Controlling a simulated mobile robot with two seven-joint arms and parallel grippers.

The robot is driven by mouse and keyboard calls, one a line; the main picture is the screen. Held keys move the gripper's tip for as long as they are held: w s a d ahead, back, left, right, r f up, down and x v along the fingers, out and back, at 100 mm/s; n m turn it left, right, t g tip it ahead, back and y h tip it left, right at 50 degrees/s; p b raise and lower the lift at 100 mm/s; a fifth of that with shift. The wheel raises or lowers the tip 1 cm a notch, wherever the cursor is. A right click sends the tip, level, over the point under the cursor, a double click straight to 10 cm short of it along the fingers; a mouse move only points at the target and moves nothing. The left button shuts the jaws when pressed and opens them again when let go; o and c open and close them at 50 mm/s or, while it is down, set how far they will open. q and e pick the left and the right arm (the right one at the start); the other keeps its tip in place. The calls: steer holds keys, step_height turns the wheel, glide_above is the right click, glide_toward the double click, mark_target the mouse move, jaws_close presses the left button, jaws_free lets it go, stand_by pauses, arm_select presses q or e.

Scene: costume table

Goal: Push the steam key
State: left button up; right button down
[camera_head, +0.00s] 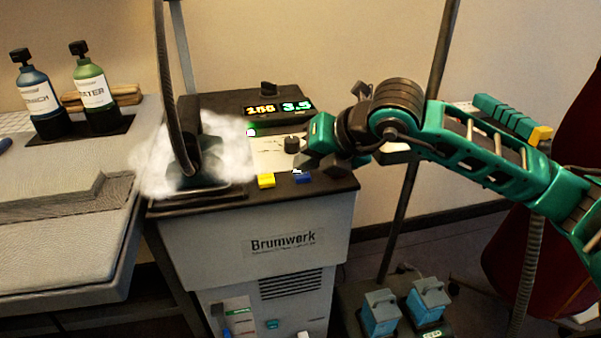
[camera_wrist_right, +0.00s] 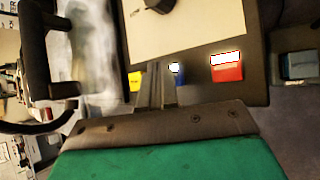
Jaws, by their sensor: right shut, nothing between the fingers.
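The Brumwerk steam station (camera_head: 250,245) has a row of coloured keys along its front top edge. A yellow key (camera_head: 266,180) and a blue key (camera_head: 303,177) show in the head view. The right wrist view shows the yellow key (camera_wrist_right: 135,80), the blue key (camera_wrist_right: 178,73) and a red key (camera_wrist_right: 227,72). Blue and red have bright white patches; I cannot read which is the steam key. My right gripper (camera_wrist_right: 155,75) is shut and empty, its tips by the yellow and blue keys. Contact cannot be told. My left gripper is out of view.
White steam surrounds the iron (camera_head: 187,150) on the station's left. A lit display (camera_head: 280,107) and a dark knob (camera_head: 292,145) sit behind the keys. Two bottles (camera_head: 92,88) stand on the left table. Blue pedals (camera_head: 380,312) are on the floor at right.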

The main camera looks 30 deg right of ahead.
mark_target(307, 176)
steer(key=shift+f, duration=0.15)
stand_by(0.3)
steer(key=shift+r+p, duration=0.35)
steer(key=shift+r, duration=0.6)
step_height(307, 176, up, 6)
steer(key=p, duration=0.3)
steer(key=shift+s, duration=0.1)
